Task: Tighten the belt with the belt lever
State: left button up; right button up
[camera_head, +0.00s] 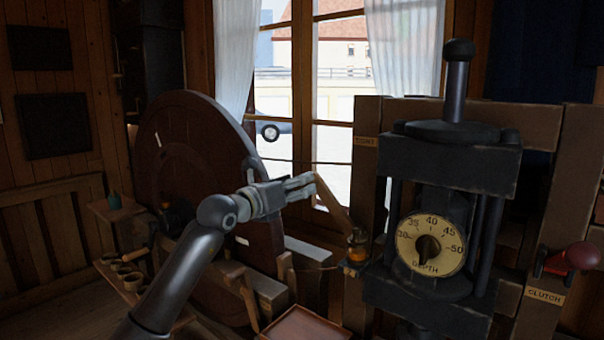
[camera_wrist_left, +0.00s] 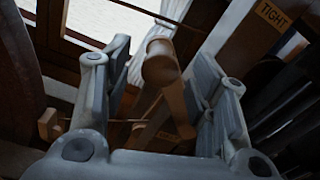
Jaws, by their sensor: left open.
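The belt lever (camera_head: 333,205) is a wooden arm leaning up and left from its brass-coloured pivot beside the dark press. My left gripper (camera_head: 307,184) is at its upper end. In the left wrist view, the lever's rounded end (camera_wrist_left: 160,66) shows between the open fingers of my left gripper (camera_wrist_left: 158,80), with gaps visible on both sides. A TIGHT label (camera_head: 366,141) is on the wooden post, up and right of the lever; it also shows in the wrist view (camera_wrist_left: 273,15). A second label (camera_wrist_left: 168,137), hard to read, lies below the lever. My right gripper is out of view.
A large dark wooden wheel (camera_head: 190,150) stands behind my left arm. A thin belt line (camera_head: 310,161) runs from it towards the post. The press has a depth dial (camera_head: 431,244), and a red-knobbed clutch handle (camera_head: 575,257) is at right.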

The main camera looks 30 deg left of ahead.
pick_arm(q)
jog(key=shift+w+d+p, duration=0.1)
jog(key=shift+w+p, duration=0.25)
jog(key=shift+w, duration=0.9)
grip_shut()
